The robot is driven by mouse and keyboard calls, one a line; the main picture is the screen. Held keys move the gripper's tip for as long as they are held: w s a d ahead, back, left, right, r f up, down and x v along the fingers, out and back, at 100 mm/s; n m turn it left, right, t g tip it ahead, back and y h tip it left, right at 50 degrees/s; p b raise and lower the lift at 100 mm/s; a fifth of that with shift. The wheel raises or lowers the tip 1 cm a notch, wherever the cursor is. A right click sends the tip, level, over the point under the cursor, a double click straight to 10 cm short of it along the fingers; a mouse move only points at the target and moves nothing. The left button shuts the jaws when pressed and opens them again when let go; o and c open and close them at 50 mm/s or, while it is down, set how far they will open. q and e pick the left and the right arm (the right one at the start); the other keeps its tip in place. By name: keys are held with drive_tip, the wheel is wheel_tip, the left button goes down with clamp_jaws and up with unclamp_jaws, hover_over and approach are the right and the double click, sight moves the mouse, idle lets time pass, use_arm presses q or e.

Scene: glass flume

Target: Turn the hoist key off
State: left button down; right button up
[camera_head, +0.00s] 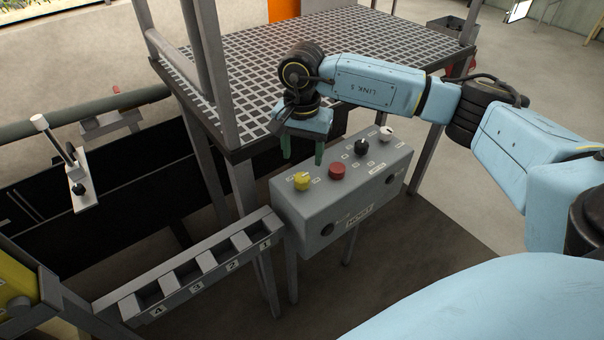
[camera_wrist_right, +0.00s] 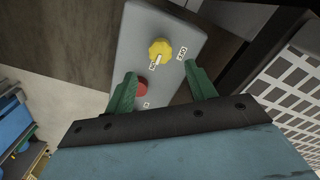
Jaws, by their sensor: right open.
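The hoist control box (camera_head: 318,226) is a grey box on legs, with a yellow knob (camera_head: 302,181), a red button (camera_head: 337,171), a black knob (camera_head: 361,146) and a white knob (camera_head: 386,133) on its top. The yellow knob, a lobed one that looks like the key switch, also shows in the right wrist view (camera_wrist_right: 160,50) with small labels beside it. My right gripper (camera_head: 302,158) is open and empty above the box, behind the yellow knob. In the right wrist view its green fingers (camera_wrist_right: 160,92) are apart, with the red button partly hidden by one finger. My left gripper is not seen.
A grated platform (camera_head: 250,45) with posts and a rail stands right behind the box. A rack with numbered slots (camera_head: 200,262) joins near the box's left side. A white lever fixture (camera_head: 75,175) stands at the far left. Open floor (camera_head: 450,200) lies to the right.

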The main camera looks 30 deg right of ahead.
sight(302, 176)
wheel_tip(302, 176, down, 7)
drive_tip(key=shift+f, duration=0.1)
idle(0.3)
drive_tip(key=shift+c, duration=0.8)
drive_tip(key=c, duration=0.8)
